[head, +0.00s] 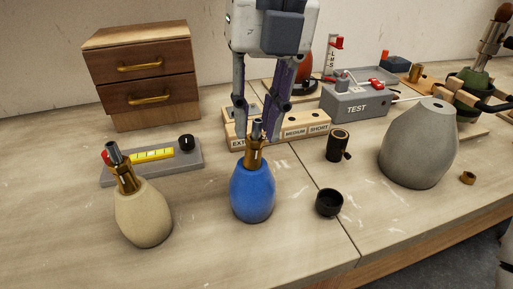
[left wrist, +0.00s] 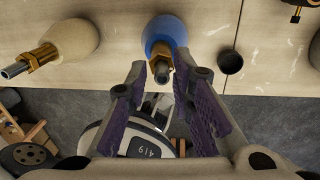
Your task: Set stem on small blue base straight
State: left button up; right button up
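The small blue base (head: 252,193) stands on the table in the middle of the head view. Its stem (head: 255,153), brass with a grey tip, stands in the base's neck and looks nearly upright, leaning slightly right. My left gripper (head: 259,138) comes down from above with its fingers apart, one on each side of the stem's upper part. In the left wrist view the blue base (left wrist: 166,32) and stem (left wrist: 160,62) show between the open fingertips (left wrist: 160,72). I see a gap beside the stem; firm contact is not visible. My right gripper is not visible.
A cream base (head: 144,215) with a tilted brass stem stands to the left. A black cup (head: 329,202) and a dark cylinder (head: 338,146) are to the right. A labelled wooden block (head: 300,126) is close behind the gripper. A grey shade (head: 418,145) stands farther right.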

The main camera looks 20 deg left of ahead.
aim_at(250, 138)
pick_arm(q)
jog(key=shift+s+a, duration=0.3)
jog(key=shift+a, duration=0.2)
dwell(1.2)
jog(key=shift+d, duration=0.1)
jog(key=shift+r, duration=0.1)
dwell(0.3)
jog(key=shift+r, duration=2.95)
